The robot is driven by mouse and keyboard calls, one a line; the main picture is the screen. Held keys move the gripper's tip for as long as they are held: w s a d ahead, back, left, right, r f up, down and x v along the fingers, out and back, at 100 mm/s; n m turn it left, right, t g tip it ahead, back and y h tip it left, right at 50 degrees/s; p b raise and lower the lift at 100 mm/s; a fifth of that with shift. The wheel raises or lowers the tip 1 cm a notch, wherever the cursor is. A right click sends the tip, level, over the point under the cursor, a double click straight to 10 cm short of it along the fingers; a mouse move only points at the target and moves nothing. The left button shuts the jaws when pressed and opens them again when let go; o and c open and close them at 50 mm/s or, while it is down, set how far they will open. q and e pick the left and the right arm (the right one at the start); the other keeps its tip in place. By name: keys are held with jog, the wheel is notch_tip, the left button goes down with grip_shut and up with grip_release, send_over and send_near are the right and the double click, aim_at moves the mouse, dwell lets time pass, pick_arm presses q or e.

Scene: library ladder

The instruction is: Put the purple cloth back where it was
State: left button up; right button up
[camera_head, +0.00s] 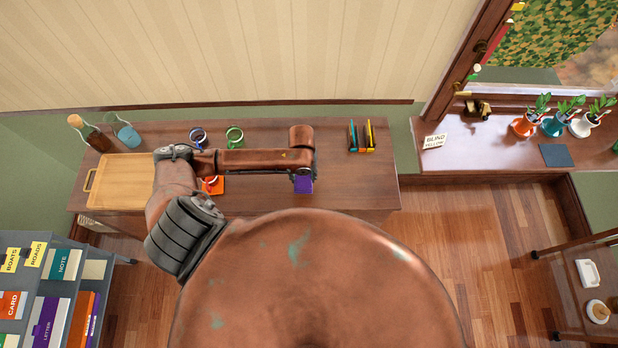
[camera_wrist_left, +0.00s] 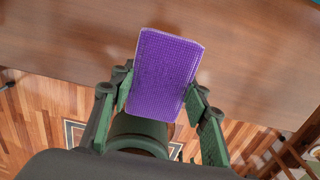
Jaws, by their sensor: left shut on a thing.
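The purple cloth (camera_head: 304,186) is a small, flat rectangle with a ribbed face in the left wrist view (camera_wrist_left: 167,70). My left gripper (camera_wrist_left: 160,96) is shut on it, with one finger on each side of its lower part. In the head view my left gripper (camera_head: 303,175) is over the brown desk (camera_head: 350,185), near its front edge and mostly hidden by my wrist. Whether the cloth touches the desk is unclear. My right gripper is not in view.
A colourful card holder (camera_head: 361,136) stands right of my wrist. Plants (camera_head: 553,122) stand on the sill.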

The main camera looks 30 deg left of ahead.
pick_arm(q)
jog(key=w+f, duration=0.3)
jog(key=shift+d+f, duration=0.25)
jog(key=shift+f, duration=0.05)
jog(key=shift+w+f, duration=0.2)
jog(key=shift+f, duration=1.55)
jog(key=shift+f, duration=0.15)
jog(key=o, duration=1)
notch_tip(320, 180, up, 12)
jog(key=shift+r, duration=0.15)
